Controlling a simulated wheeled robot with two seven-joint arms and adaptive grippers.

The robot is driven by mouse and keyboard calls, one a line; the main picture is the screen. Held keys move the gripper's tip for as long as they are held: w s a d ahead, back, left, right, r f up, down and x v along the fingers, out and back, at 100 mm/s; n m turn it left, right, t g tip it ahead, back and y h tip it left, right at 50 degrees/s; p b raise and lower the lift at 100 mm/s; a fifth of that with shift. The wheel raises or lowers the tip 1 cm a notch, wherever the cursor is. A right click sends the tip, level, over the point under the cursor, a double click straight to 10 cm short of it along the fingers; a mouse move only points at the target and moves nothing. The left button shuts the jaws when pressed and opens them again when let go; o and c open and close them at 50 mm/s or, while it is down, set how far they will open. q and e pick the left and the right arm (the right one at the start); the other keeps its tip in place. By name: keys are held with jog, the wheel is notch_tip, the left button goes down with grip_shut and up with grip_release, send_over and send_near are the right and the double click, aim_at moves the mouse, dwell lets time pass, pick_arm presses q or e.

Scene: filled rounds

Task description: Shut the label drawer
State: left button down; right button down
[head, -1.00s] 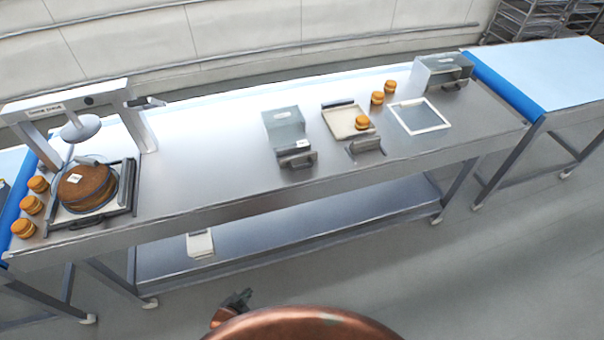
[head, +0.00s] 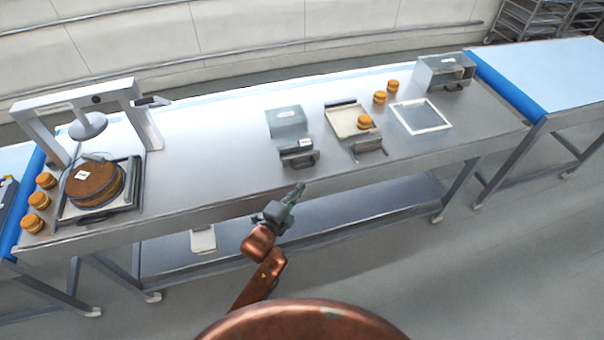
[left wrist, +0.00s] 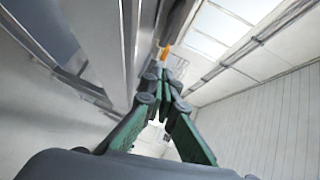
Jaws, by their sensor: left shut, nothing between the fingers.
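A grey metal box (head: 286,122) stands on the steel bench near the middle front edge. A drawer (head: 298,154) with a small white label and a dark handle sticks out of its front, partly open. My left gripper (head: 297,190) is shut and empty, just in front of the bench edge and below the drawer handle, apart from it. Its green fingers meet in the left wrist view (left wrist: 165,75). A second grey box (head: 444,71) with a handle stands at the back right; which one is the label drawer's cannot be read. My right gripper is not in view.
Right of the drawer are a tray (head: 343,126) with an orange round and a white-framed plate (head: 421,117). A press frame (head: 85,95) stands left over a brown round slab (head: 93,186). The bench between press and drawer is clear.

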pick_arm(q)
jog(key=shift+w+d+f, duration=0.2)
jog(key=shift+w+f, duration=0.1)
jog(key=shift+w, duration=1.1)
jog(key=shift+w+d+f, duration=0.15)
jog(key=shift+w+f, duration=0.1)
jog(key=shift+w, duration=1.15)
jog(key=shift+w+d+f, duration=0.2)
jog(key=shift+w+f, duration=0.1)
jog(key=shift+w, duration=1.1)
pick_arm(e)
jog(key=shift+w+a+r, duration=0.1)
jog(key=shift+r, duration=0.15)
pick_arm(q)
jog(key=shift+a, duration=0.1)
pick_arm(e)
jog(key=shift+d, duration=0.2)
